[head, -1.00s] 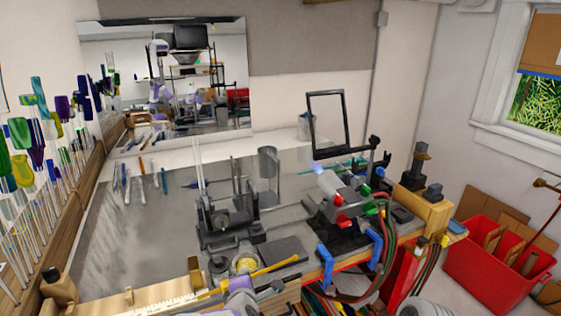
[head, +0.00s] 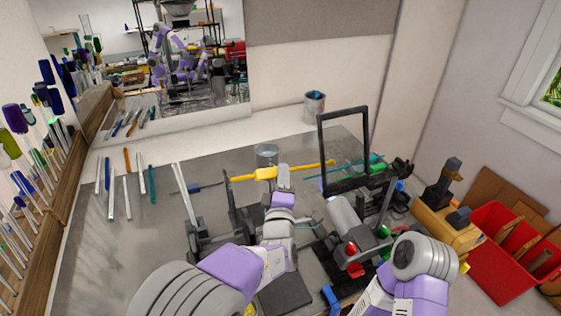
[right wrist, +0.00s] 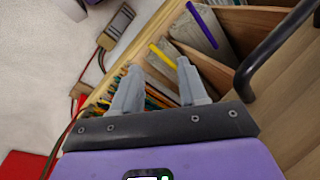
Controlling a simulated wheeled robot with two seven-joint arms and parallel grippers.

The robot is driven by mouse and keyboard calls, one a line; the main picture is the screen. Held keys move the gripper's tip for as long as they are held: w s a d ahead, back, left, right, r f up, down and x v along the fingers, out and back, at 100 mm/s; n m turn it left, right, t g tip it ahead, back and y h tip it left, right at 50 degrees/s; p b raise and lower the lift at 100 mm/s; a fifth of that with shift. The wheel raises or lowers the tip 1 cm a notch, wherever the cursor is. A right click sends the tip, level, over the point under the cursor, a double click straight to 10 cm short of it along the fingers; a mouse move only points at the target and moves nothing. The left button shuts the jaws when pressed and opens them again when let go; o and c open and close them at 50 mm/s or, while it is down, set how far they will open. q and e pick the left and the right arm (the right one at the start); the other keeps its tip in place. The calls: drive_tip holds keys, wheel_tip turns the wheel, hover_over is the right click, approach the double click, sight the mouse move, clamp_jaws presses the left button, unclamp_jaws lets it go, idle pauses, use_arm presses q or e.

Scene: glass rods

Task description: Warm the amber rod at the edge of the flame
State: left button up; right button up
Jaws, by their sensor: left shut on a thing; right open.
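The amber rod (head: 252,175) is held level, well above the grey bench, in the head view. My left gripper (head: 284,176) is shut on it near its middle, with rod showing on both sides. The rod's right end is close to the black upright frame's left post in the picture. The grey torch barrel (head: 345,217) stands below and right of the rod. I cannot make out a flame in the head view now. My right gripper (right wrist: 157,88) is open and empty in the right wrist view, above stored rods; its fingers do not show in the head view.
The black frame (head: 322,140) stands behind the torch, with a teal rod (head: 352,168) across it. Several tools (head: 127,190) lie on the bench (head: 85,250) at left. A red bin (head: 495,270) is at right. Wooden compartments (right wrist: 235,25) lie near my right gripper.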

wheel_tip(320, 180, down, 7)
drive_tip(key=b, duration=0.7)
drive_tip(key=shift+s+f, duration=0.15)
drive_tip(key=shift+s, duration=0.15)
